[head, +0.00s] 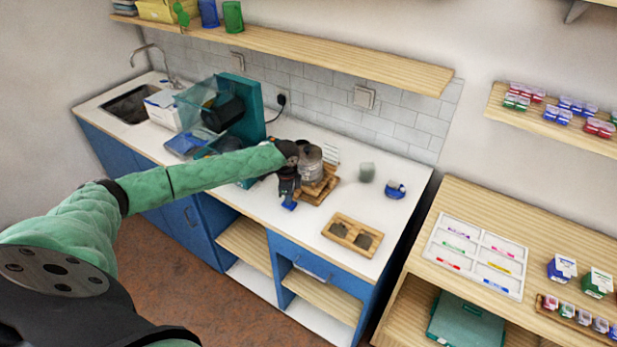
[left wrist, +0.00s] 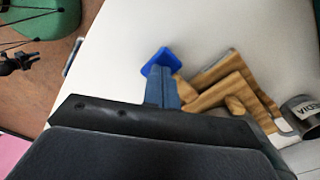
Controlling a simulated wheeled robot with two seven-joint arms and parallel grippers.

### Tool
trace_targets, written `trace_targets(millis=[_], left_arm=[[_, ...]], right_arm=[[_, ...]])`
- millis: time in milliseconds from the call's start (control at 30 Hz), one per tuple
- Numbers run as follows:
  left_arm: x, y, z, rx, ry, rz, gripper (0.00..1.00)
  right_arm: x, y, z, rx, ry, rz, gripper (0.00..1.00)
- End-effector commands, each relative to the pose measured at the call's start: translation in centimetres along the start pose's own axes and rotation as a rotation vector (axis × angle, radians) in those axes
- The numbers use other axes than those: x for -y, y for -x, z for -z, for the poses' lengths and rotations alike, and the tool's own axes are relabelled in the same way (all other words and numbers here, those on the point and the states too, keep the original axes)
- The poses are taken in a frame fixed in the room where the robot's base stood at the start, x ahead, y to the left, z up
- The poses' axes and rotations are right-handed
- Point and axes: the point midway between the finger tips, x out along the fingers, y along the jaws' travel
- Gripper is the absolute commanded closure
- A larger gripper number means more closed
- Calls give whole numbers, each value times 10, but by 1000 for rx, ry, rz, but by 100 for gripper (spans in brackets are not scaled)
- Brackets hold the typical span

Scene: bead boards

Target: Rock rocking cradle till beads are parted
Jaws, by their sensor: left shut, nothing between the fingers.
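A wooden rocking cradle (head: 330,183) stands on the white counter with a grey cylinder (head: 309,166) on it. In the left wrist view the wooden frame (left wrist: 228,92) lies right of my fingers, and part of a can lettered MEDIA (left wrist: 303,112) shows at the right edge. My left gripper (head: 289,205) is shut and empty at the near left side of the cradle. Its blue fingertips also show in the left wrist view (left wrist: 160,66), close to the wood; I cannot tell whether they touch it. No beads can be made out. My right gripper is out of view.
A wooden tray with two dark wells (head: 337,236) lies nearer the counter's front edge. A greyish cup (head: 367,172) and a blue item (head: 396,190) stand right of the cradle. A teal machine (head: 252,115) stands to the left. Counter between tray and cup is clear.

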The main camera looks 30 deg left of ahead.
Motion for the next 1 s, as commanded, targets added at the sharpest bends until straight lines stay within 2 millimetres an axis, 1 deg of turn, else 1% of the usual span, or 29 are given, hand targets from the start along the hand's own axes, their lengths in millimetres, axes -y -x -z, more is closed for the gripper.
trace_targets(millis=[367,700,1000], left_arm=[[0,22,0,1,1,0,100],[0,40,0,0,1,-1,100],[0,41,0,0,1,0,100]], right_arm=[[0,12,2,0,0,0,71],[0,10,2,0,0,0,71],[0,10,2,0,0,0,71]])
